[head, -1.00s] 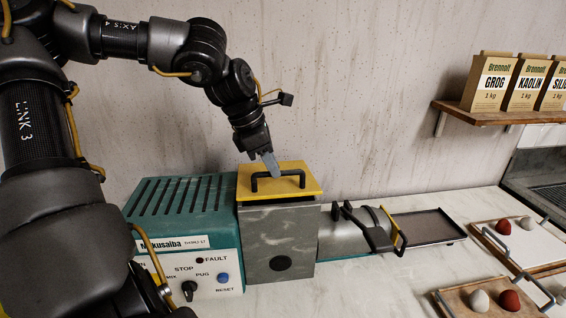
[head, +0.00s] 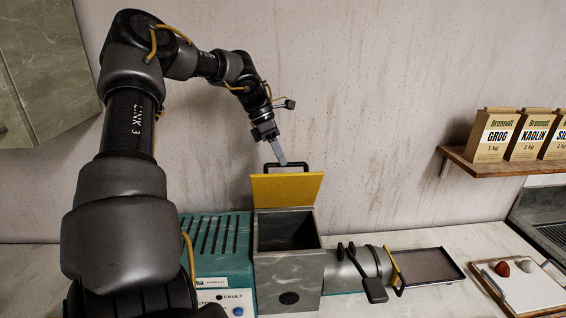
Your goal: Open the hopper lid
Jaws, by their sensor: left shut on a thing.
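The yellow hopper lid (head: 287,190) stands raised at the back of the grey hopper (head: 288,272), its face tilted up toward the wall. The hopper's dark opening (head: 287,231) shows in front of it. A black bar handle (head: 299,166) sits at the lid's upper edge. My left gripper (head: 283,161) comes from above and is shut on this handle, with its grey fingers at the handle's left part. My right gripper is not in view.
The teal machine body (head: 216,245) with its control panel adjoins the hopper on the left. A grey barrel with a black lever (head: 370,280) and a dark tray (head: 425,265) extend right. A shelf (head: 510,167) with bags hangs at right. A white board (head: 525,288) lies at front right.

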